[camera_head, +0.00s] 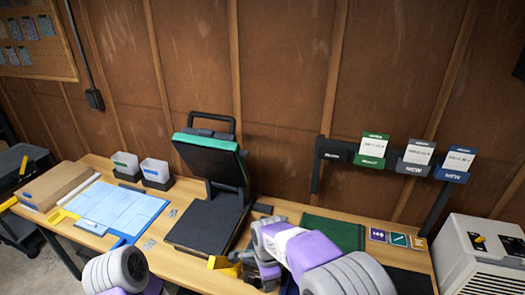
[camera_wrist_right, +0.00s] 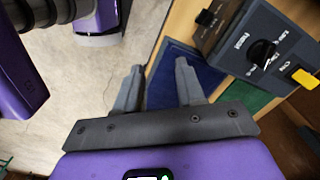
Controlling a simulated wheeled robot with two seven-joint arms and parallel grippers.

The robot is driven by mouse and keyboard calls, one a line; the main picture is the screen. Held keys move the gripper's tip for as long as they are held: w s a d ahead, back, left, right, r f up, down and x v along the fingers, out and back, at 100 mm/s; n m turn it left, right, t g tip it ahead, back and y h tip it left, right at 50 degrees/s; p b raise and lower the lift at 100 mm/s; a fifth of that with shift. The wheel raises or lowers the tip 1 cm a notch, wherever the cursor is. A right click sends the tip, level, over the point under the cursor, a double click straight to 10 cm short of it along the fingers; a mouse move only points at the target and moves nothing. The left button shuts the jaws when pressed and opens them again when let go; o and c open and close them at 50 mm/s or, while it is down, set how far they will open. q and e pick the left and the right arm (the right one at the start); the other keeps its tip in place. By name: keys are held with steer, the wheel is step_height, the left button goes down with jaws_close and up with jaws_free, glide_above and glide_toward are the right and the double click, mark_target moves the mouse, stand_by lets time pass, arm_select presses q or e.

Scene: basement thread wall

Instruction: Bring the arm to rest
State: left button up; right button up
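My right arm (camera_head: 312,250), purple, white and grey, reaches in from the bottom over the front of the wooden table. My right gripper (camera_wrist_right: 160,82) is open in the right wrist view. Its two grey fingers stand apart with nothing between them. They point toward the table's front edge, with grey floor to the left. In the head view only dark parts of that hand show, and its fingertips cannot be made out. My left arm (camera_head: 115,270) shows as a grey ribbed link at the bottom left. Its gripper is out of view.
A black heat press (camera_head: 210,160) stands open mid-table. A dark control box (camera_wrist_right: 265,50) with a knob and yellow switch is close to my right gripper. A green mat (camera_head: 335,232), light-blue cloth (camera_head: 118,207), two bins and a wall card rack (camera_head: 385,157) surround. A beige machine (camera_head: 480,255) stands right.

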steer(key=w+d+f+n+b, duration=0.1)
steer(key=w+d+f+n, duration=0.15)
steer(key=f, duration=0.65)
arm_select(q)
step_height(320, 180, down, 6)
steer(key=w+b, duration=0.1)
steer(key=b, duration=0.3)
steer(key=shift+w+f+b, duration=0.15)
steer(key=shift+w+b, duration=0.05)
steer(key=shift+b, duration=0.2)
arm_select(e)
steer(key=s+d+f+n+y, duration=0.2)
steer(key=s+f+n, duration=0.3)
steer(key=s+f, duration=0.4)
steer(key=s+d+f+n+y, duration=0.2)
steer(key=s+d+f+n, duration=0.2)
steer(key=s+f, duration=0.5)
step_height(320, 180, down, 3)
steer(key=shift+s+r+n+t, duration=0.15)
steer(key=shift+n+t, duration=0.15)
steer(key=shift+n, duration=0.15)
steer(key=shift+o, duration=0.4)
steer(key=shift+d, duration=0.1)
arm_select(q)
steer(key=shift+d, duration=0.1)
